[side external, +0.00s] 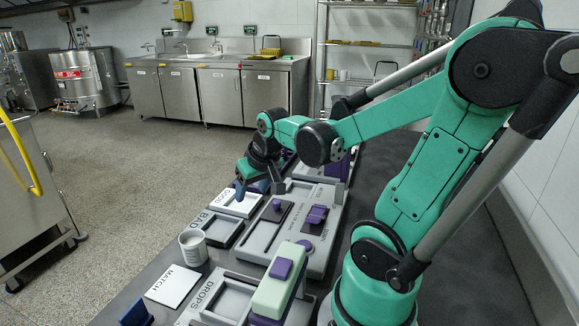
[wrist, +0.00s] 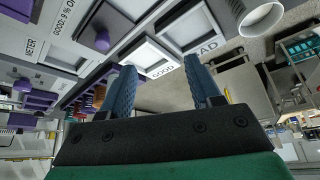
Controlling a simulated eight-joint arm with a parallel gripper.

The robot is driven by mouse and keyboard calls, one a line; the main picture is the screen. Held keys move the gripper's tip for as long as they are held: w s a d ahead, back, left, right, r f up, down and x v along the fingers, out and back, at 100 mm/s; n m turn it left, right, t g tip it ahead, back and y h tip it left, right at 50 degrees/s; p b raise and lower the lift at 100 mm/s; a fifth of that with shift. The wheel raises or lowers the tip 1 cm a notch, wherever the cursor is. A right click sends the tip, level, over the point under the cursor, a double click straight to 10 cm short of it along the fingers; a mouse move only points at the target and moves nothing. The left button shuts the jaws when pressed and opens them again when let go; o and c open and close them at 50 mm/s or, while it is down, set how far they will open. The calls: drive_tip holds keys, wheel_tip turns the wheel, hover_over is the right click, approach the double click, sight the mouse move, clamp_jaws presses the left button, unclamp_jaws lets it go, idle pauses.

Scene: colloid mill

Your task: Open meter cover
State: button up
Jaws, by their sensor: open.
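My gripper (wrist: 160,78) is open, with two blue fingers apart and nothing between them. In the side view my gripper (side external: 252,188) hangs over the far part of the bench, close to the tray marked GOOD (side external: 226,206). In the wrist view the GOOD tray (wrist: 148,58) lies beyond the fingertips. A grey panel lettered METER (wrist: 32,48) is at the upper left of the wrist view, well apart from the fingers. I cannot tell which part there is the meter cover, or whether it is open or shut.
The BAD tray (side external: 221,231), a white cup (side external: 193,246) and a MATCH card (side external: 172,286) lie nearer the camera. Grey fixtures with a purple knob (side external: 277,204) and a purple handle (side external: 317,214) stand beside them. A pale green device (side external: 272,295) is at the front.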

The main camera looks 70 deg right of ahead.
sight(277, 201)
drive_tip(key=s+d+m, duration=0.1)
drive_tip(key=d, duration=0.1)
drive_tip(key=s+d+f+m, duration=0.1)
drive_tip(key=d, duration=0.1)
drive_tip(key=s+d+f+g, duration=0.1)
drive_tip(key=d, duration=0.1)
drive_tip(key=shift+s+m+h, duration=0.15)
drive_tip(key=shift+m+h, duration=0.15)
drive_tip(key=shift+m, duration=0.1)
drive_tip(key=shift+d+f, duration=0.15)
drive_tip(key=shift+x, duration=2.65)
clamp_jaws()
